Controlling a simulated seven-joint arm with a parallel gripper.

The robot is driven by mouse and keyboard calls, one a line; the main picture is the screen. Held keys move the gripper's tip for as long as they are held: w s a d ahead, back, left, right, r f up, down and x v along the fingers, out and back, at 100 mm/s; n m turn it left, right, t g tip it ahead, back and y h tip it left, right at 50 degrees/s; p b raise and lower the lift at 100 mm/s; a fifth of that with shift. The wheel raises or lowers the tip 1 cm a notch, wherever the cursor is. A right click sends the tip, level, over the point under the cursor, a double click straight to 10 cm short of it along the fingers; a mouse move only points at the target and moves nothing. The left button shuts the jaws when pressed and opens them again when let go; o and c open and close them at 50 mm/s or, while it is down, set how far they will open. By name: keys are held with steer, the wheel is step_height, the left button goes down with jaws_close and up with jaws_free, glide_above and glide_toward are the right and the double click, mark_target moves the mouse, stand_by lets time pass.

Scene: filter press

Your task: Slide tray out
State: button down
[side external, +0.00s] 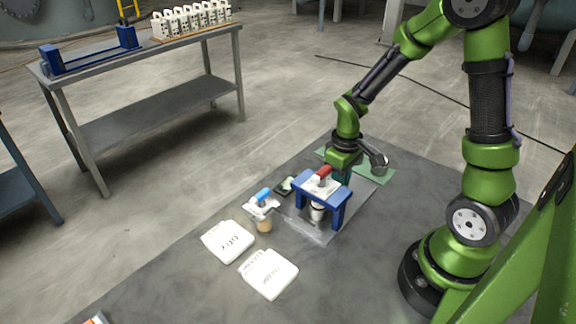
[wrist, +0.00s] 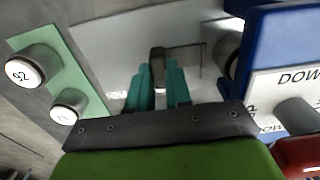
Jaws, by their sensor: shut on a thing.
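The tray (side external: 322,238) is a flat grey plate lying on the mat under the blue press (side external: 343,202). In the wrist view the tray (wrist: 110,45) spreads out beyond my fingers, with a small dark handle (wrist: 157,57) standing at its middle. My gripper (wrist: 158,75) has two teal fingers close on either side of this handle and is shut on it. In the side view my gripper (side external: 344,176) is behind the press, partly hidden by it. A pale cylinder (side external: 317,212) stands beneath the press.
A green mat (wrist: 66,75) holds cylinders marked 92 (wrist: 25,72) and 75 (wrist: 64,114). White labelled pads (side external: 228,241) (side external: 269,273), a blue-handled item (side external: 263,197) and a small tan cup (side external: 264,226) lie left of the press. A workbench (side external: 150,54) stands behind.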

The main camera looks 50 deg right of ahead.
steer(key=d, duration=0.9)
steer(key=shift+d, duration=0.1)
steer(key=c, duration=1.1)
jaws_free()
steer(key=shift+c, duration=0.2)
steer(key=shift+o, duration=0.5)
step_height(320, 180, up, 17)
